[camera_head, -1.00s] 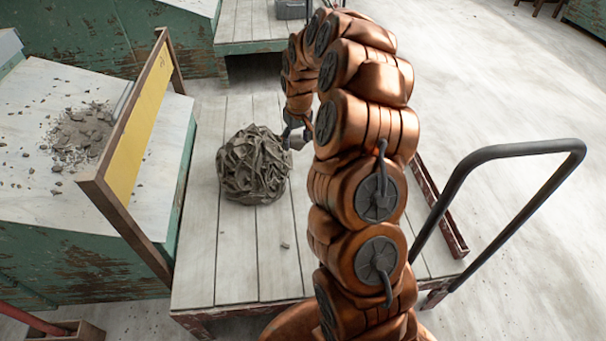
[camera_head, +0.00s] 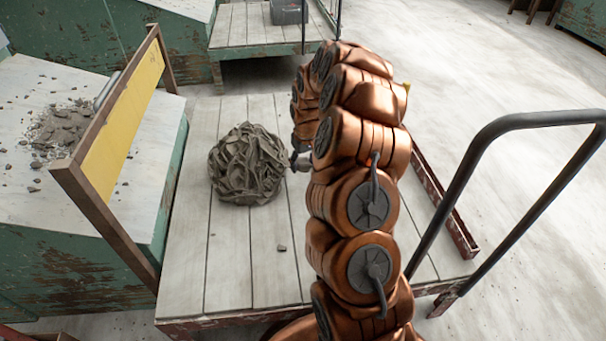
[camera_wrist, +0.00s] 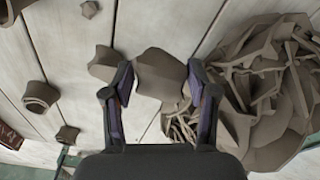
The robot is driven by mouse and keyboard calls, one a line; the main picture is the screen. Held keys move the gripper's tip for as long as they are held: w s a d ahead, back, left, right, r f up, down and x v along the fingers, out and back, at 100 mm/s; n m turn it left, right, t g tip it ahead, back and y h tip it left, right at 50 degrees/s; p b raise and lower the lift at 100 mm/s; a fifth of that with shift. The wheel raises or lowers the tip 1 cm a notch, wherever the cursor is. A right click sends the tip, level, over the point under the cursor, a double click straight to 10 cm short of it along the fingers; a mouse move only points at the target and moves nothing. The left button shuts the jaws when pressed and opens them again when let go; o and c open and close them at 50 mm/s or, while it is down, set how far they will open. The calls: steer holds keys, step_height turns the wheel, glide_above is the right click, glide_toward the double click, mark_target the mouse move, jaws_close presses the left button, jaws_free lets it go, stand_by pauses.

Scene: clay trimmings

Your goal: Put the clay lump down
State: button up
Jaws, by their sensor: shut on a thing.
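In the wrist view, my gripper (camera_wrist: 160,82) is shut on a grey-brown, angular clay lump (camera_wrist: 160,73), which sits between the two fingers. The pale planks of the cart deck (camera_wrist: 60,45) lie behind it; I cannot tell whether the lump touches them. In the head view, my gripper (camera_head: 299,163) shows only in part at the right edge of a big heap of clay trimmings (camera_head: 248,165) on the cart deck (camera_head: 228,270). My arm hides the rest, and the held lump cannot be made out there. The heap (camera_wrist: 280,85) is close beside the right finger in the wrist view.
Several smaller clay pieces, such as one near the left finger (camera_wrist: 103,63) and a hollow one (camera_wrist: 38,96), lie on the planks. A framed yellow board (camera_head: 125,135) stands on the left, beside a bench (camera_head: 110,200) with crumbs. A black handle (camera_head: 500,160) rises on the right.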

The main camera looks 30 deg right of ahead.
step_height(320, 180, down, 5)
steer(key=shift+r+b, duration=0.2)
steer(key=shift+b, duration=0.5)
steer(key=o, duration=1.4)
